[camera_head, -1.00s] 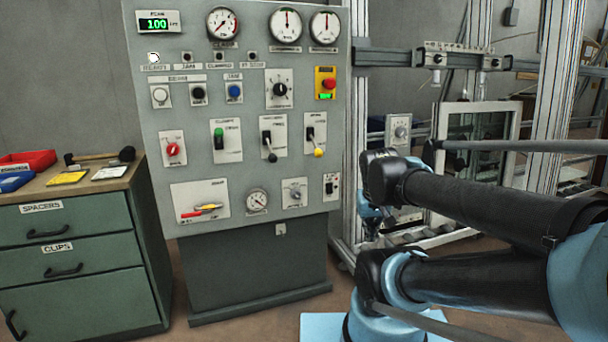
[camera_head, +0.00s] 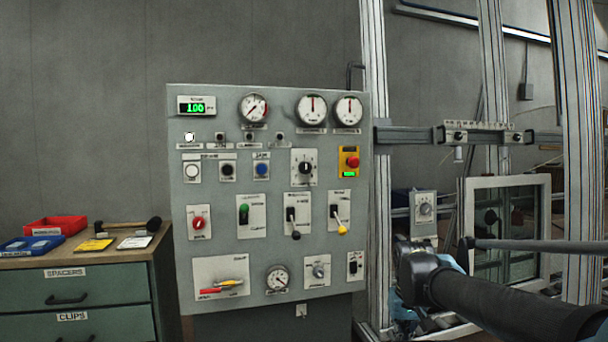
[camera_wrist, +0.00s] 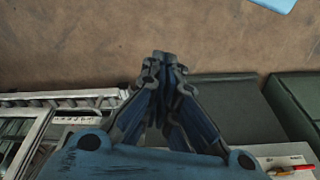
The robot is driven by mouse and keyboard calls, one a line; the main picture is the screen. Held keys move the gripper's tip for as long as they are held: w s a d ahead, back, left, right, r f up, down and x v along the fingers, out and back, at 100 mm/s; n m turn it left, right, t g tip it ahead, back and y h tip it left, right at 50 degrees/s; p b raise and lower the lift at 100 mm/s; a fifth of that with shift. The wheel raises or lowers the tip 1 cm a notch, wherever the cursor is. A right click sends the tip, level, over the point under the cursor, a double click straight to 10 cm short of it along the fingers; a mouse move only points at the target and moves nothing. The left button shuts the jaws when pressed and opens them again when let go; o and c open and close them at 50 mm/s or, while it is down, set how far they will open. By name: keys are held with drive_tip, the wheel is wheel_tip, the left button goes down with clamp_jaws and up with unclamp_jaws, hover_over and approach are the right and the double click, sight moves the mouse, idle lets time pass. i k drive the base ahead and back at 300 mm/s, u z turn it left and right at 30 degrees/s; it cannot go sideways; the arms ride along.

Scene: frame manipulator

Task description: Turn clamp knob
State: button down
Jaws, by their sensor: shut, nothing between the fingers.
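The grey control panel (camera_head: 225,260) carries several knobs and levers, and its small labels are too blurred to say which is the clamp knob. A black pointer knob (camera_head: 305,167) sits on a white plate at upper right. A small silver knob (camera_head: 318,270) sits lower down, and a red knob (camera_head: 198,223) at left. My gripper (camera_wrist: 162,57) is shut and empty in the wrist view, its tips over brown floor and apart from any knob. In the head view my arm is at lower right, and the gripper is not clearly seen there.
A green drawer cabinet (camera_head: 110,290) with red (camera_head: 55,226) and blue (camera_head: 30,246) bins stands left of the panel. A metal frame (camera_head: 375,150) with a white-rimmed window (camera_head: 545,215) stands to the right. The space before the panel's left and middle looks clear.

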sight(305, 167)
drive_tip(key=z, duration=1.25)
drive_tip(key=k, duration=1.65)
drive_tip(key=u, duration=0.85)
drive_tip(key=i, duration=1)
drive_tip(key=z, duration=0.05)
